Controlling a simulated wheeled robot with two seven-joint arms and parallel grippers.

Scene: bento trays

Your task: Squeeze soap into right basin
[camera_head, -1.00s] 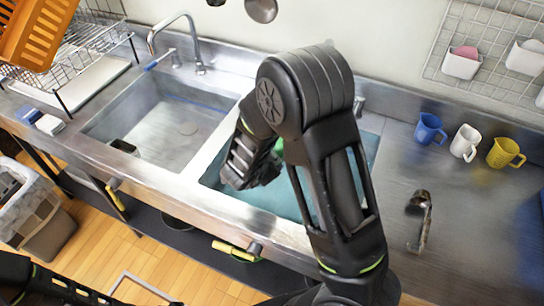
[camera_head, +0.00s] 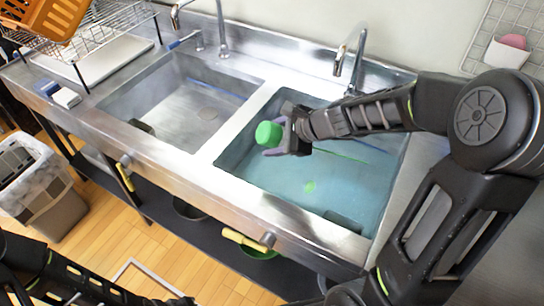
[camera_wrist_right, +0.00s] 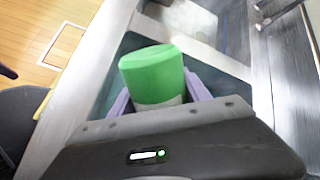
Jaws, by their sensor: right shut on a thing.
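My right gripper (camera_head: 282,136) is shut on a green soap bottle (camera_head: 268,134) above the right basin (camera_head: 345,195), near its left side. In the right wrist view the bottle (camera_wrist_right: 153,75) sits between the purple fingers, its green end towards the camera. The bottle looks tilted; its far end is hidden. The right basin has a bluish-green floor with a small bright green spot (camera_head: 309,186) on it. The left basin (camera_head: 180,105) is grey, with a small dark object at its front left. My left arm lies at the bottom left; its gripper end (camera_head: 182,301) is barely visible at the frame edge.
A faucet (camera_head: 350,65) stands behind the right basin, close to my right forearm. A wire dish rack (camera_head: 90,35) with an orange basket (camera_head: 45,18) stands at the left. A trash bin (camera_head: 40,185) is on the floor.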

